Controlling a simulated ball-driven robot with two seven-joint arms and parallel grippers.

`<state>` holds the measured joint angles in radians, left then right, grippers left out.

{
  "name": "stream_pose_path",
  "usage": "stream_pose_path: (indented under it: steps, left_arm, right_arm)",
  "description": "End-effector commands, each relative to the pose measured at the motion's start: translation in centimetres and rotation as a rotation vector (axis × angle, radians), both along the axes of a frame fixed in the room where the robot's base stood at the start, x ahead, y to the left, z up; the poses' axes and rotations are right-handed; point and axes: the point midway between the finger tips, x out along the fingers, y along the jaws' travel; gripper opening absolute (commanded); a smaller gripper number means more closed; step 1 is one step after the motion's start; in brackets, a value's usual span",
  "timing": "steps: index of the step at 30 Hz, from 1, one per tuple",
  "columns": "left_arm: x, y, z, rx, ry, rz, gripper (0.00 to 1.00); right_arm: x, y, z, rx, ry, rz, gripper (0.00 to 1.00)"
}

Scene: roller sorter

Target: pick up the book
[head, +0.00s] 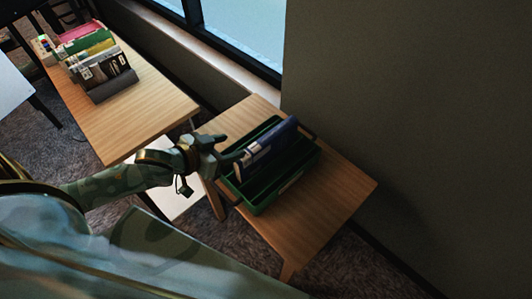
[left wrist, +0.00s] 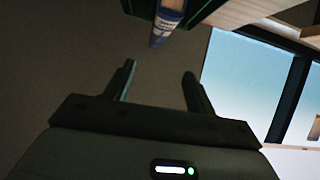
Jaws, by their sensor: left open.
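A dark blue book (head: 276,141) with a pale label stands in a green crate (head: 262,203) on the small wooden table. Its labelled end also shows at the top of the left wrist view (left wrist: 165,25). My left gripper (head: 231,148) is at the left side of the crate, close to the book's labelled end. In the left wrist view its two fingers (left wrist: 159,69) are apart with nothing between them, and the book lies beyond the tips. My right gripper is not in view.
The small table (head: 325,200) has bare wood to the right of the crate. A longer table (head: 140,105) at the upper left holds a row of several books or folders (head: 100,65). A wall (head: 400,110) and a window (head: 245,30) stand behind the small table.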

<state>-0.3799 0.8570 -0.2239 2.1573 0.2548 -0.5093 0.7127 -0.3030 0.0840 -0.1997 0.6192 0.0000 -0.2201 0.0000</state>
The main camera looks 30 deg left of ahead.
Motion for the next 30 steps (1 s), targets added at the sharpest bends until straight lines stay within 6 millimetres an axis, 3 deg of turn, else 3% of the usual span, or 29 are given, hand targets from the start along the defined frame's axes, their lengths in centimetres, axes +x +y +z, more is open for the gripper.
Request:
stream_pose_path:
  steps: [9, 16, 24, 30]
  left_arm:
    - [6.1, -2.1, -3.8, 0.0, -0.002, 0.002, 0.55]
    - [7.7, -2.7, -4.8, 0.001, 0.0, 0.0, 0.55]
    - [10.7, -4.2, -7.3, 0.001, -0.002, 0.001, 0.55]
    - [11.3, -4.5, -7.5, 0.002, -0.001, 0.0, 0.55]
  right_arm:
    - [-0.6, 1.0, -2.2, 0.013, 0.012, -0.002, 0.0]
    - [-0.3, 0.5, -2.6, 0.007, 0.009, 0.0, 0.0]
    - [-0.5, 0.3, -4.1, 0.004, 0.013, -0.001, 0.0]
    - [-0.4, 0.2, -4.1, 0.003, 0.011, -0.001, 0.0]
